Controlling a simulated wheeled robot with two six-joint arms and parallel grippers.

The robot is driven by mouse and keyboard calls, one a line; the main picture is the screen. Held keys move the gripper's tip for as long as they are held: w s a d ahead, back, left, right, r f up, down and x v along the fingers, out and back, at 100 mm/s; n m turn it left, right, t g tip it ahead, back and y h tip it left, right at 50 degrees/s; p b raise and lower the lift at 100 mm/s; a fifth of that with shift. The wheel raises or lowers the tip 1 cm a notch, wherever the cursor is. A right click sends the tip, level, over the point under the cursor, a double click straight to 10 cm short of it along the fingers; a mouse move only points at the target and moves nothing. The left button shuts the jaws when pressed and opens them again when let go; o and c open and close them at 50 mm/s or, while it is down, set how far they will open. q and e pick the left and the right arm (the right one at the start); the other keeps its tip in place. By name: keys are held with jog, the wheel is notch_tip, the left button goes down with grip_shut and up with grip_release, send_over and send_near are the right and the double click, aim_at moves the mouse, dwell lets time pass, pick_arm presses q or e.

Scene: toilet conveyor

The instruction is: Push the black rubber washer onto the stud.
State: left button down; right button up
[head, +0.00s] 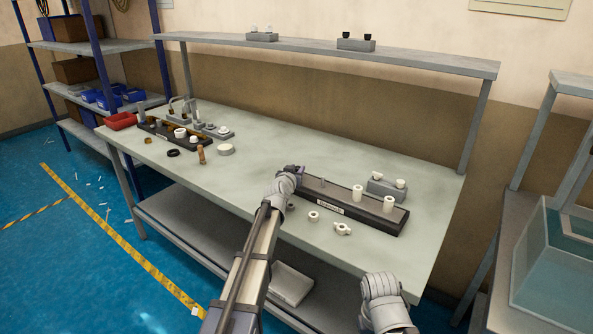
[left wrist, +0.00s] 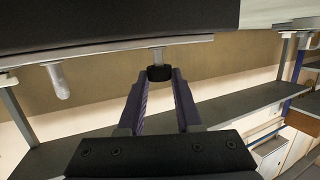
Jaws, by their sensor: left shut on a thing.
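My left gripper (head: 291,170) is over the left end of the long dark holder (head: 335,212) on the bench. In the left wrist view its two purple fingers (left wrist: 163,76) are shut on the black rubber washer (left wrist: 159,73). The washer sits at the free end of a short grey stud (left wrist: 156,55) that stands out from the holder, drawn upside down there. Washer and stud look in line and touching; I cannot tell how far the stud goes in. In the head view the washer is hidden at the gripper.
White cylinders (head: 357,194) stand on the holder, with a grey block (head: 386,189) behind. Loose white parts (head: 342,229) lie in front. At the left are another loaded holder (head: 160,132), a black ring (head: 173,153) and a red bin (head: 121,121). The bench middle is clear.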

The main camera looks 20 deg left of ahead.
pick_arm(q)
jog(key=shift+r+p, duration=1)
jog(key=shift+r, duration=0.15)
jog(key=shift+f+b, duration=1.4)
dwell(0.9)
jog(key=c, duration=0.5)
grip_release()
jog(key=p+v, duration=0.1)
jog(key=v, duration=0.7)
jog(key=shift+p, duration=0.3)
jog(key=shift+f, duration=0.1)
